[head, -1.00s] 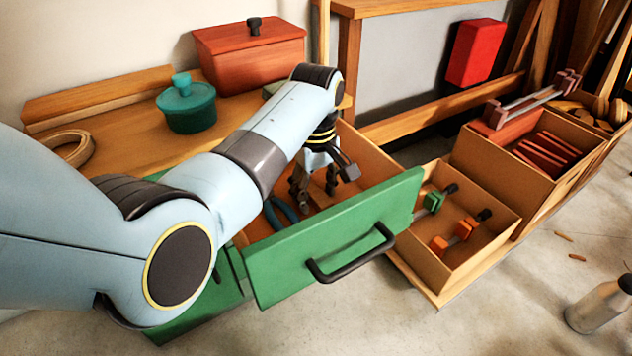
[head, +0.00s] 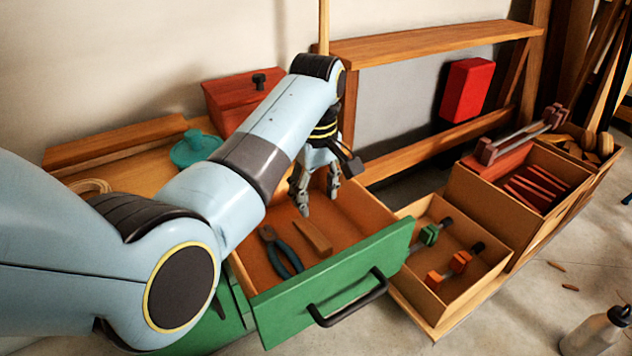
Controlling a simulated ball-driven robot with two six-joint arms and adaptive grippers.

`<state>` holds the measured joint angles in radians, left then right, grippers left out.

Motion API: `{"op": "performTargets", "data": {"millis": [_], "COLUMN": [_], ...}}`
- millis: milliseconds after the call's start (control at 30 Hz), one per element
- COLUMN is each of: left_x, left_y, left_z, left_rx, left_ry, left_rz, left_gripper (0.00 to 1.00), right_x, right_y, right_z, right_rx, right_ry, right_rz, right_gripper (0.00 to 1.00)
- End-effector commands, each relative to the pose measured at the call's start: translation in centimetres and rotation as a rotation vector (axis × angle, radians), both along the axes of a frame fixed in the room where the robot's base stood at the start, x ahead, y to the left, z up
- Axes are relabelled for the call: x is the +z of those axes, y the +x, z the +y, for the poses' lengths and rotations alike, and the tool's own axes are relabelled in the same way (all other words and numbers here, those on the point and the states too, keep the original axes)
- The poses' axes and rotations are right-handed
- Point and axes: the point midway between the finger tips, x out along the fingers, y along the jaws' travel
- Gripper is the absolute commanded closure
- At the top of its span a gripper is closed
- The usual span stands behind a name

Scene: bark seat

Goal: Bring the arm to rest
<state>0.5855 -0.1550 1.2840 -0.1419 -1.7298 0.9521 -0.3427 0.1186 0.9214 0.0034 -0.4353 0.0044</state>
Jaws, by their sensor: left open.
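My left arm comes in from the left and reaches over the workbench. My left gripper (head: 318,195) is open and empty, fingers pointing down over the back part of the open green drawer (head: 330,275). Inside the drawer lie pliers with dark blue handles (head: 287,258) and a small wooden block (head: 313,238), both in front of the gripper and apart from it. My right gripper is not in view.
To the right are a crate with clamps (head: 415,285) and a crate with red pieces (head: 480,205). A metal bottle (head: 597,330) stands on the floor.

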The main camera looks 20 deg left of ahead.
Motion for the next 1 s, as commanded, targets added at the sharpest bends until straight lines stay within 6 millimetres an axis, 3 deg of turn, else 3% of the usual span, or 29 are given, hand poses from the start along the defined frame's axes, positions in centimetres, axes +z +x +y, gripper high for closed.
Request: {"op": "performTargets", "data": {"millis": [200,667,1000], "left_x": [0.7,1.2,9.5], "left_y": [0.0,0.1,1.0], "left_z": [0.0,0.0,0.0], "left_rx": [0.0,0.0,0.0], "left_ry": [0.0,0.0,-0.001], "left_rz": [0.0,-0.002,-0.048], "left_gripper": [0.48,0.48,0.48], "right_x": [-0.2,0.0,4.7], "right_y": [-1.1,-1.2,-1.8], "right_z": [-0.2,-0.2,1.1], "right_rx": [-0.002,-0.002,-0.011], "right_ry": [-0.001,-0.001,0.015], "right_rz": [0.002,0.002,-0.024], "right_gripper": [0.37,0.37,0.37]}}
